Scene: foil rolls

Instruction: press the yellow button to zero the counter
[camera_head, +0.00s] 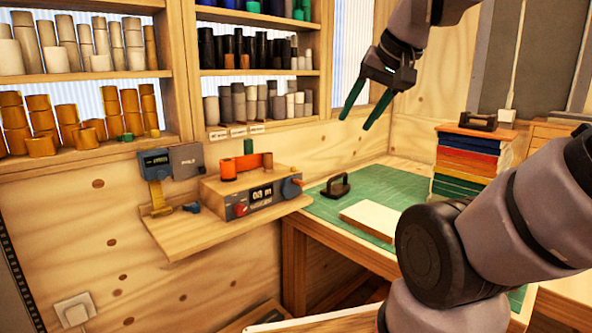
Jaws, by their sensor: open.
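The counter (262,195) is a dark box front with a lit display, set in a wooden block on a wall shelf. A red knob (240,209) sits at its lower left and a blue-grey crank or knob (292,187) at its right end. I cannot clearly make out a yellow button on it. A yellow upright piece (158,197) stands to the left, below a small dark display unit (156,163). My gripper (355,122) has green fingers, spread apart and empty. It hangs in the air at upper right of the counter, touching nothing.
An orange clamp-like piece (246,165) and a green peg (248,147) are above the counter. A black-handled tool (336,186) and a pale board (371,219) lie on the green mat (412,190). Stacked coloured boards (468,165) stand at right. Roll-filled shelves (250,73) line the wall.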

